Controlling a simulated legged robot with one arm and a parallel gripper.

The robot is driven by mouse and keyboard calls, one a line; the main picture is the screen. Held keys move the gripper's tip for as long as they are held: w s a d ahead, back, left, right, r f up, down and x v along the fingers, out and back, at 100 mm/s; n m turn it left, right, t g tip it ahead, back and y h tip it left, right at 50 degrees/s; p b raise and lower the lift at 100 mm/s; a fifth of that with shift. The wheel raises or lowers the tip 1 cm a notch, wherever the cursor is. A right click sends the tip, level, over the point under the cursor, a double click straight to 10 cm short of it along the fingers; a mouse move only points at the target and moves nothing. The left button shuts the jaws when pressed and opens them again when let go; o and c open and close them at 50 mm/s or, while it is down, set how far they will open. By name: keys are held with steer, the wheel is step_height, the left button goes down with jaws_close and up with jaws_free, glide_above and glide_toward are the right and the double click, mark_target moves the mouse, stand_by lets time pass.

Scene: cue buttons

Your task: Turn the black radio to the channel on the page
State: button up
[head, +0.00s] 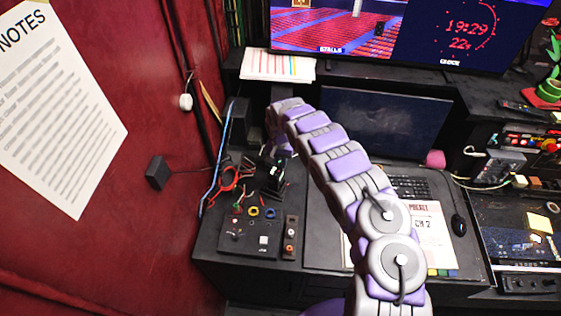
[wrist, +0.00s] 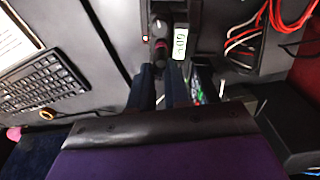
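The black radio (wrist: 188,12) is at the top centre of the wrist view, with a small pale display (wrist: 180,42); I cannot read its characters surely. A dark knob with a pinkish part (wrist: 160,48) is beside the display. My gripper (wrist: 161,72) has two dark fingers with a narrow gap between them, just below the knob in the picture. The fingers look apart, and I see nothing held. In the head view, the page (head: 428,235) lies on the desk, partly behind my arm; it seems to read "CH 2". The radio is small and unclear there.
A panel of buttons (head: 255,235) stands at the desk's front left, with red and white cables (head: 230,178) behind it. A dark monitor (head: 390,122) stands at the back.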

jaws_close()
steer(key=shift+a+f, duration=0.1)
steer(key=m+b, duration=0.2)
steer(key=b, duration=0.1)
steer(key=shift+f, duration=0.15)
steer(key=shift+r+m+b, duration=0.25)
steer(key=shift+m+b, duration=0.9)
steer(key=shift+m, duration=0.25)
steer(key=o, duration=0.6)
jaws_free()
step_height(320, 180, up, 17)
steer(key=shift+w+a+r+b, duration=0.1)
steer(key=shift+w+a+b, duration=0.05)
steer(key=shift+b, duration=0.6)
